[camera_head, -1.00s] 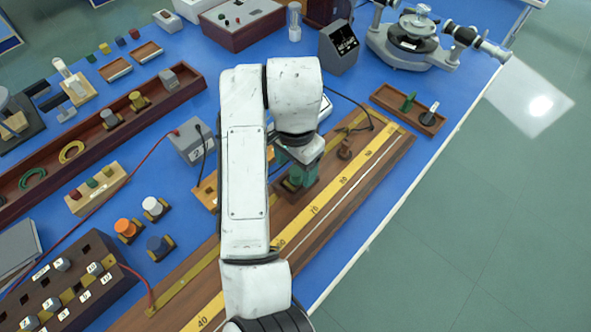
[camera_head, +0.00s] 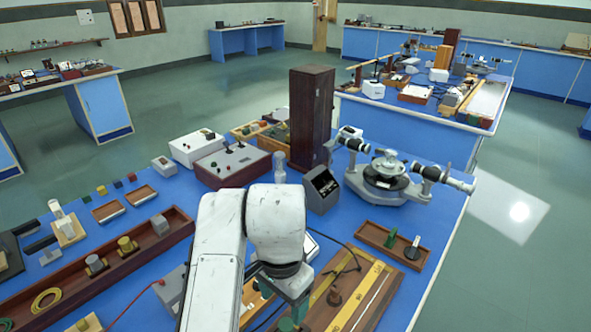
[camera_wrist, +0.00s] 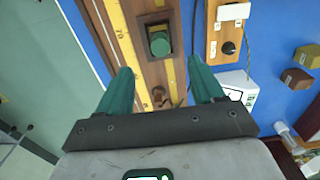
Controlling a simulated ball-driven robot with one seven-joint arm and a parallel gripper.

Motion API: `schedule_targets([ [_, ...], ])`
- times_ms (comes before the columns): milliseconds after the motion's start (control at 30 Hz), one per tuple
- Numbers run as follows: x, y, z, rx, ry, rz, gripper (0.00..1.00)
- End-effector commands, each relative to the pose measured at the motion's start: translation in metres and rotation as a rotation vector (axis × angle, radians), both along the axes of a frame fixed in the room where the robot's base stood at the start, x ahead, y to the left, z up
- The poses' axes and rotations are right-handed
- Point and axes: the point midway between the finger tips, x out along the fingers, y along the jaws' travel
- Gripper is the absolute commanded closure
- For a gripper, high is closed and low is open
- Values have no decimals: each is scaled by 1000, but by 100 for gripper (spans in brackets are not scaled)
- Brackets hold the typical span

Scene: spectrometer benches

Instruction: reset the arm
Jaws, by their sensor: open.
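My gripper (camera_wrist: 160,88) shows in the wrist view with its two green fingers spread wide and nothing between them. It is above the wooden metre-scale board (camera_wrist: 137,50) on the blue bench. A green round piece in a dark square holder (camera_wrist: 159,42) lies on the board, beyond the fingertips. In the head view my white arm reaches over the bench, and the board (camera_head: 352,300) shows at the lower right. My gripper's fingers are mostly hidden at the bottom of the head view, below the wrist.
A spectrometer (camera_head: 385,180) stands at the bench's right end, beside a dark meter box (camera_head: 321,189). A tall dark wooden box (camera_head: 311,118) rises behind. A wooden tray (camera_head: 392,246) lies near the right edge. A long wooden trough (camera_head: 130,262) lies left. Open floor (camera_head: 510,215) is right.

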Motion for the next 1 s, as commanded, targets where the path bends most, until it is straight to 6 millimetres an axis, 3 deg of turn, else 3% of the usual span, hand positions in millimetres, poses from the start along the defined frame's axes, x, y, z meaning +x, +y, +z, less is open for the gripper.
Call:
schedule_targets([
  [67,3,-9,-3,-8,-7,-5,33],
  [167,12,-44,-12,-40,-43,-11,33],
  [333,23,-138,-35,-133,-127,14,33],
  [467,15,-206,-54,-206,-169,69,33],
  [600,-9,-266,-75,-268,-183,152,33],
  [700,-35,-300,-92,-295,-176,221,33],
  [833,-78,-330,-117,-302,-151,321,33],
  [1000,-147,-346,-148,-253,-107,450,33],
])
